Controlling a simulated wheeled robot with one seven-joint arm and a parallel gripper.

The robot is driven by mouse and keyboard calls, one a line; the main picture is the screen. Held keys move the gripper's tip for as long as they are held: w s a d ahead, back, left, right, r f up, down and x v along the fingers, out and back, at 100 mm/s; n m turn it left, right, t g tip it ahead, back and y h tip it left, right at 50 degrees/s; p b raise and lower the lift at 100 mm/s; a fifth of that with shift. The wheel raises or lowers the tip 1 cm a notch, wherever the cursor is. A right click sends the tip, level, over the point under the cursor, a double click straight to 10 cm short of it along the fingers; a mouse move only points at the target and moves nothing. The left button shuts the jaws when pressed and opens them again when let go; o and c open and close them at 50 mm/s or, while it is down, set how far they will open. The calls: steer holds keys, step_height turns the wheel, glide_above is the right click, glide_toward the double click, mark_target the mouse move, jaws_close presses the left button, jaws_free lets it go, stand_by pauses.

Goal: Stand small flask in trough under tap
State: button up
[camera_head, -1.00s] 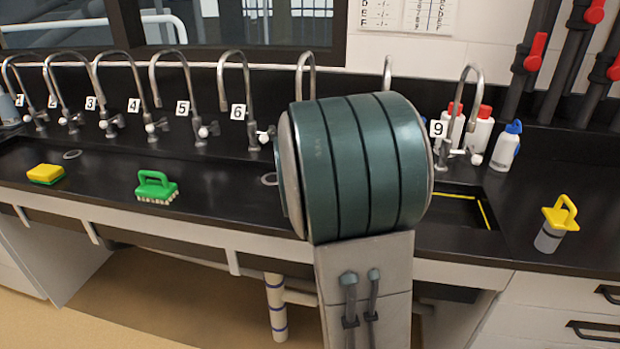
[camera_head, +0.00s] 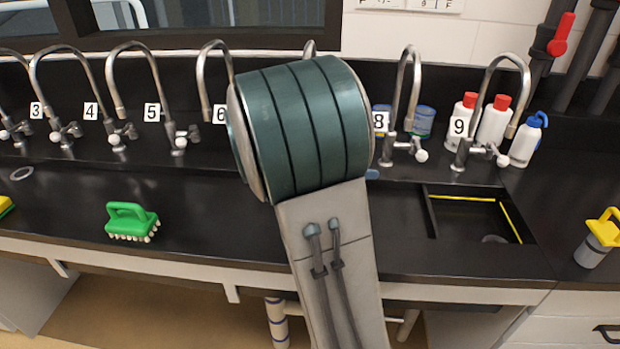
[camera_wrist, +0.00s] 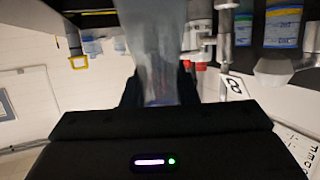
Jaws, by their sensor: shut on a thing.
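In the wrist view, my gripper (camera_wrist: 160,90) is shut on a pale, see-through vessel, which looks like the small flask (camera_wrist: 158,48). Its far end runs out of the top of the picture, so its full shape is hidden. In the head view my own arm hides the gripper and flask. A recessed trough (camera_head: 465,222) with yellow lines along its edges and a round drain lies in the bench at the right. Tap 9 (camera_head: 487,90) stands behind it, and tap 8 (camera_head: 402,90) is left of that. The number 8 plate (camera_wrist: 235,87) appears upside down in the wrist view.
White bottles with red caps (camera_head: 494,120) and a blue-topped bottle (camera_head: 525,142) stand behind the trough. A blue tub (camera_head: 423,122) is by tap 8. A green brush (camera_head: 132,222) lies left; a yellow-handled item (camera_head: 598,240) stands right. Bench between brush and arm is clear.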

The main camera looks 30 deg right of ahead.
steer(key=shift+w+a+f+p, duration=0.3)
steer(key=shift+w+a+f, duration=0.3)
steer(key=shift+w+a, duration=0.65)
steer(key=shift+w+a+f+p, duration=0.35)
steer(key=shift+w+a+f, duration=0.35)
steer(key=shift+a, duration=1)
steer(key=shift+w+a+f+p, duration=0.3)
steer(key=shift+w+a+f, duration=0.2)
steer(key=shift+w+a, duration=0.8)
steer(key=shift+s+a+f+b, duration=0.2)
steer(key=shift+b, duration=0.1)
steer(key=o, duration=1)
steer(key=shift+o, duration=0.2)
steer(key=shift+r, duration=0.1)
